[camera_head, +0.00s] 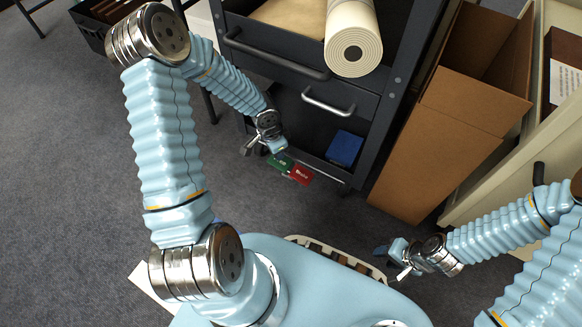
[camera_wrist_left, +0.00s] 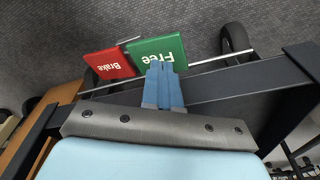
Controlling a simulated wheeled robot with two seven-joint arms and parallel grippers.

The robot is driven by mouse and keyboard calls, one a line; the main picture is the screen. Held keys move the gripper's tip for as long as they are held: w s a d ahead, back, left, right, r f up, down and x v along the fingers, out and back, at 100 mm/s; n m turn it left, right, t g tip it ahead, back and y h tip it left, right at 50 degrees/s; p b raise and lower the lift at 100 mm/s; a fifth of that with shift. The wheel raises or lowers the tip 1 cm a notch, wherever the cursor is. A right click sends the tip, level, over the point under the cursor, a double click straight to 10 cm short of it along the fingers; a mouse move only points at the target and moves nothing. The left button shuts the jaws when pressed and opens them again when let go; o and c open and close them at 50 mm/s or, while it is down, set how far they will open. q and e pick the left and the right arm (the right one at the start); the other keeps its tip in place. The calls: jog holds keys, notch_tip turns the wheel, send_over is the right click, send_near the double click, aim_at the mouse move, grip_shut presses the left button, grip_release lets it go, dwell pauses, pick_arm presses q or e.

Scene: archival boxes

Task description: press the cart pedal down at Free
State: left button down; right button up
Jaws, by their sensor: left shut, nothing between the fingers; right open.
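The cart (camera_head: 385,100) is dark grey, with a green Free pedal (camera_head: 281,161) and a red Brake pedal (camera_head: 301,175) side by side low at its front edge. In the left wrist view the green pedal (camera_wrist_left: 158,50) reads "Free" and the red pedal (camera_wrist_left: 110,65) reads "Brake", both upside down. My left gripper (camera_head: 279,149) is shut and empty, right at the green pedal. Its blue fingertips (camera_wrist_left: 162,72) overlap the green pedal's near edge; I cannot tell whether they touch it. My right gripper (camera_head: 392,262) is open and empty at lower right, away from the cart.
A rolled sheet (camera_head: 354,50) lies on the cart top, and a blue box (camera_head: 345,149) sits on its lower shelf. A tall cardboard box (camera_head: 440,135) stands to the right. A caster wheel (camera_wrist_left: 236,40) is beside the green pedal. Carpet (camera_head: 285,215) is clear in front.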

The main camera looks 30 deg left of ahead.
pick_arm(q)
jog(key=shift+f+b, duration=1.15)
dwell(0.5)
notch_tip(320, 180, up, 7)
jog(key=p, duration=0.5)
jog(key=shift+p, duration=0.35)
dwell(0.3)
jog(key=shift+s+d, duration=0.1)
jog(key=shift+d, duration=0.1)
jog(key=s+d+r+n+h+p, duration=0.2)
jog(key=s+d+n+p, duration=0.6)
jog(key=s+d, duration=0.6)
jog(key=d+h+p, duration=0.1)
jog(key=d+p, duration=0.1)
jog(key=shift+s+r+n+g+p, duration=0.2)
jog(key=shift+r+n+g+p, duration=0.1)
jog(key=shift+r+p, duration=0.1)
